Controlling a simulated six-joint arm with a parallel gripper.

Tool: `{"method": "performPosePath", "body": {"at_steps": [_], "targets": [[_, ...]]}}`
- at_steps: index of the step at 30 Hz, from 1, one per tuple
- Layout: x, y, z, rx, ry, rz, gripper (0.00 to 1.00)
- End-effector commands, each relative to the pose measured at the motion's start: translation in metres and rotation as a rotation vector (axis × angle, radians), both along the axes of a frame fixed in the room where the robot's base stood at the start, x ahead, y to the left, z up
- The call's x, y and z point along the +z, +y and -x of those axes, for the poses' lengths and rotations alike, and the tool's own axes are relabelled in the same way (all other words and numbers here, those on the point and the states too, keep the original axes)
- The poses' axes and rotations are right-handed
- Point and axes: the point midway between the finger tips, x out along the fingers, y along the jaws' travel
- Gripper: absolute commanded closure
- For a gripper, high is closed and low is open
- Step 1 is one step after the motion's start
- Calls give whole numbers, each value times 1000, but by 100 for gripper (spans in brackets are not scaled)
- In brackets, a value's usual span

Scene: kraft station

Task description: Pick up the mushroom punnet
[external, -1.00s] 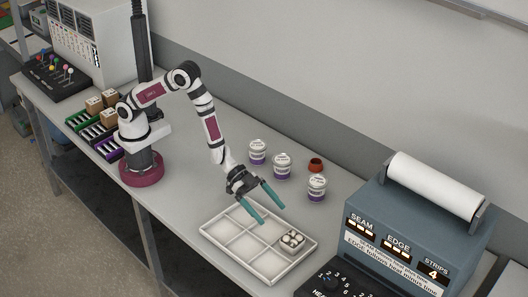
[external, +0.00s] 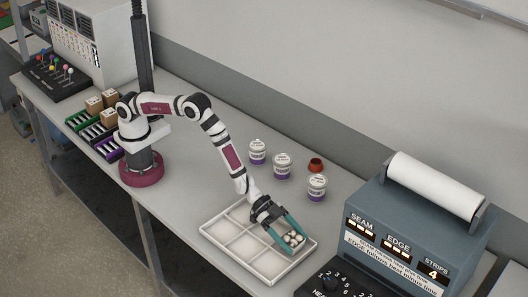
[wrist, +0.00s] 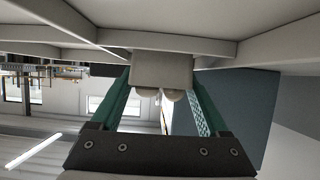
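The mushroom punnet (external: 294,240) is a small pale tub with several whitish mushrooms in it. It sits in the right-hand compartment of the white divided tray (external: 222,248). My gripper (external: 296,245) is down at the punnet, with one teal finger on either side of it. In the wrist view, the punnet (wrist: 161,70) lies between the tips of my gripper (wrist: 162,74), with mushrooms showing at its lower edge. The fingers are spread about as wide as the punnet; any gap or contact is too small to make out.
White tubs with purple bands (external: 282,166) and a small red-brown pot (external: 316,165) stand behind the tray. A blue-grey machine with a white roll (external: 435,190) is close on the right. The tray's other compartments are empty.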

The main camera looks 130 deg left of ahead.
Motion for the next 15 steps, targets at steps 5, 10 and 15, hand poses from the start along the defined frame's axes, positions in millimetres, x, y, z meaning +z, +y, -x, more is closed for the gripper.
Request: {"method": "performPosePath", "body": {"at_steps": [5, 10, 15], "targets": [[0, 0, 0, 0, 0, 0, 56], [0, 0, 0, 0, 0, 0, 82], [0, 0, 0, 0, 0, 0, 83]]}}
